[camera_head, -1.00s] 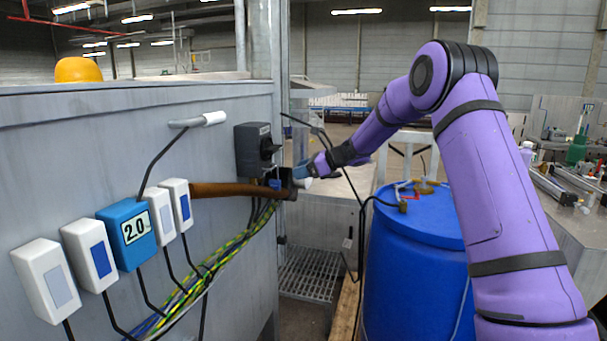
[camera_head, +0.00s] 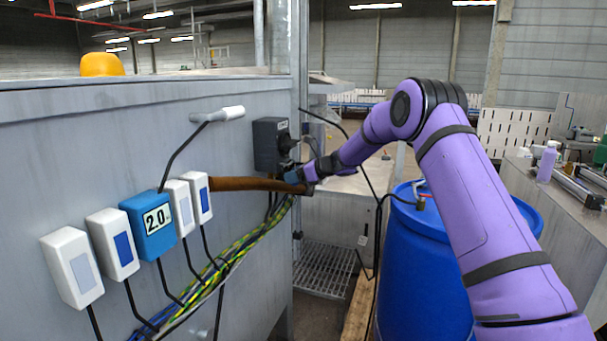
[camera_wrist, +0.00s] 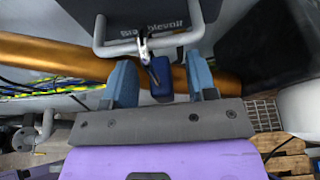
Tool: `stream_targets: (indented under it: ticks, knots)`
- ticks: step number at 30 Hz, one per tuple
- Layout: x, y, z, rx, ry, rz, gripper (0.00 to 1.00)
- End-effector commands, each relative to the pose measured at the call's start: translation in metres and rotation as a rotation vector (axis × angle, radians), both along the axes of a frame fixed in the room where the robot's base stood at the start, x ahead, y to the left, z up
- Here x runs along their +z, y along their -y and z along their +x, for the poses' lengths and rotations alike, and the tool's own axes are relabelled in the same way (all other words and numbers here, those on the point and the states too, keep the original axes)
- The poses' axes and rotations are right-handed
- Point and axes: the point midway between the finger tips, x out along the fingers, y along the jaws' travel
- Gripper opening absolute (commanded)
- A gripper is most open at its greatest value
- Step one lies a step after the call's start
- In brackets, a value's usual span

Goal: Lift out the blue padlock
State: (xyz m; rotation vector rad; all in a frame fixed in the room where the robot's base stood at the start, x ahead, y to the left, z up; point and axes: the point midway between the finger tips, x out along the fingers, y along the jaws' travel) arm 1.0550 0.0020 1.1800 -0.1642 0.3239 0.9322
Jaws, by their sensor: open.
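The blue padlock (camera_wrist: 160,78) hangs by its shackle from a grey metal bar handle on the dark box (camera_wrist: 130,20) in the wrist view. My gripper (camera_wrist: 160,84) is open, with one blue-grey finger to the left of the padlock and one to the right. A gap shows on both sides of the padlock. In the head view my gripper (camera_head: 294,177) is at the wall just below the dark switch box (camera_head: 271,146). The padlock cannot be told apart from the fingers there.
A brown pipe (camera_head: 245,184) runs along the wall beside my gripper, behind the padlock in the wrist view. Cables (camera_head: 225,262) hang below it. White and blue boxes (camera_head: 150,227) line the wall at left. A blue barrel (camera_head: 430,270) stands under my arm.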

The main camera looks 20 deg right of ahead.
Motion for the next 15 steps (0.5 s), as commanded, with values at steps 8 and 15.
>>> stream_targets:
  ticks: [8,15]
  knots:
    - [-0.0026,-0.0059,0.0042,0.0,0.001,-0.001,0.52]
    - [-0.0025,-0.0057,0.004,0.0,0.001,-0.001,0.31]
